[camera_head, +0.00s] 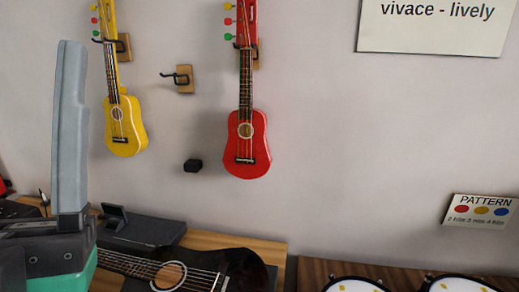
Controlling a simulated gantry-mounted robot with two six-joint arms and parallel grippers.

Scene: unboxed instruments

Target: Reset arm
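My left gripper (70,130) is at the left edge of the head view, its one clearly visible pale grey finger pointing up in front of the wall. The second finger cannot be made out, so its opening cannot be judged. Nothing is seen held in it. It hides part of the bench behind it. My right gripper is not in view.
A yellow ukulele (122,126) and a red ukulele (247,145) hang on wall hooks, with an empty hook (184,79) between them. A dark guitar (240,268) lies on the wooden bench (208,240). White drums (355,286) stand at lower right.

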